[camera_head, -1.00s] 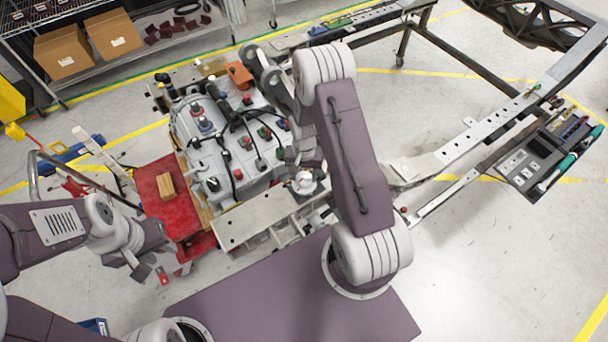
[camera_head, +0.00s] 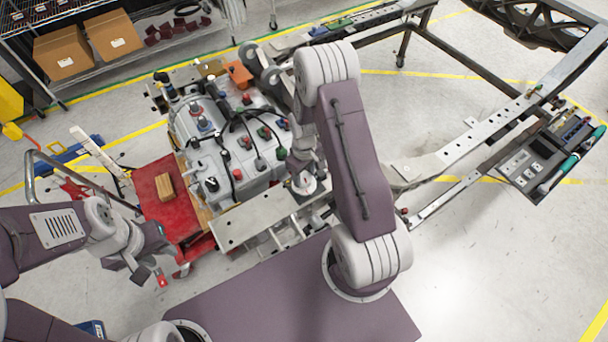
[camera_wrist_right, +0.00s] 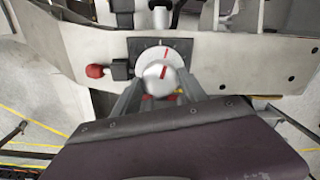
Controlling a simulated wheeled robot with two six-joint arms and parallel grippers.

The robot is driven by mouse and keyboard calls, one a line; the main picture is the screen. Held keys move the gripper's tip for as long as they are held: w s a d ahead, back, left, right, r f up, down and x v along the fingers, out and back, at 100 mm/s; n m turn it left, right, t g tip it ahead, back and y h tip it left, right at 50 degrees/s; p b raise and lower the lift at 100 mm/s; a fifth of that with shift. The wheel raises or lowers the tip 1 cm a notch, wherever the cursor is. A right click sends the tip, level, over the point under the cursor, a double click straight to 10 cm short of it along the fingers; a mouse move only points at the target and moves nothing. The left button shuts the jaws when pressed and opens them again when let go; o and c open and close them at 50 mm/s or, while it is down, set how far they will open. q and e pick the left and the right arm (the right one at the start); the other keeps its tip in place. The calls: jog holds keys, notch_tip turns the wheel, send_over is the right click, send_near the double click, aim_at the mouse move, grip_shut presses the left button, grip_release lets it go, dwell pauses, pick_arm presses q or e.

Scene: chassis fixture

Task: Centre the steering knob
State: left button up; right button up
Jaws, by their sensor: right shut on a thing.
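The steering knob (camera_wrist_right: 158,78) is a rounded silver knob with a red line on top. It sits on a white round dial (camera_wrist_right: 150,55) with tick marks, fixed to a pale metal plate. The red line and a red mark on the dial lie roughly along one line, leaning slightly right. My right gripper (camera_wrist_right: 160,92) is shut on the knob, one finger on each side; their tips are partly hidden. In the head view my right gripper (camera_head: 303,182) is down at the white dial. My left gripper (camera_head: 150,278) hangs empty, fingers apart, near the red cart.
A red knob (camera_wrist_right: 95,71) with a black block stands left of the dial. A grey unit with coloured caps (camera_head: 235,145) lies behind my right arm. A wooden block (camera_head: 165,187) rests on the red cart (camera_head: 180,215). The chassis rail (camera_head: 480,135) extends right.

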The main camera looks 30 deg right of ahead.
jog(key=shift+w+n, duration=0.1)
jog(key=shift+n, duration=1.4)
jog(key=o, duration=1.3)
jog(key=shift+o, duration=0.3)
jog(key=shift+r, duration=0.1)
